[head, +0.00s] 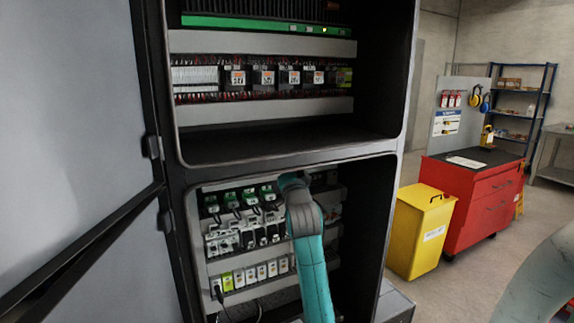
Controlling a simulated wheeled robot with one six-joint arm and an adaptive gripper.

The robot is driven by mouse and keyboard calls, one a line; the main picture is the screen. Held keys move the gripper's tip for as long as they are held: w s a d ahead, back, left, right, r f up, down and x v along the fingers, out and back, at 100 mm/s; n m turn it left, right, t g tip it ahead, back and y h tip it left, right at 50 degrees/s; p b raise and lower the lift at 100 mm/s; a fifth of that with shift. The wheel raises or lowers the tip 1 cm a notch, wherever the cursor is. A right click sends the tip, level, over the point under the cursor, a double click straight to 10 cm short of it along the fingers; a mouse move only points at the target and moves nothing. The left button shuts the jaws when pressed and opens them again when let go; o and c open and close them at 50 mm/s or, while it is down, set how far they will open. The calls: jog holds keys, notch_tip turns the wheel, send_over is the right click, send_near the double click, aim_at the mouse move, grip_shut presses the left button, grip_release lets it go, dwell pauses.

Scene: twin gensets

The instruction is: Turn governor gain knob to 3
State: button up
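No governor gain knob can be made out; the devices in the cabinet are too small to read, and no dial marks are legible. The open cabinet (290,160) stands in the middle of the head view, with an upper and a lower compartment. My teal arm rises in front of the lower compartment, and its grey joint covers the right part of the device rows there. My gripper cannot be seen; it is either hidden behind my arm or out of the picture.
The lower compartment holds green-topped modules (240,200), breakers (225,240) and a row of white relays (255,272). The grey cabinet door (70,130) stands open at left. A yellow bin (420,232) and red tool cabinet (475,200) stand at right, with open floor beyond.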

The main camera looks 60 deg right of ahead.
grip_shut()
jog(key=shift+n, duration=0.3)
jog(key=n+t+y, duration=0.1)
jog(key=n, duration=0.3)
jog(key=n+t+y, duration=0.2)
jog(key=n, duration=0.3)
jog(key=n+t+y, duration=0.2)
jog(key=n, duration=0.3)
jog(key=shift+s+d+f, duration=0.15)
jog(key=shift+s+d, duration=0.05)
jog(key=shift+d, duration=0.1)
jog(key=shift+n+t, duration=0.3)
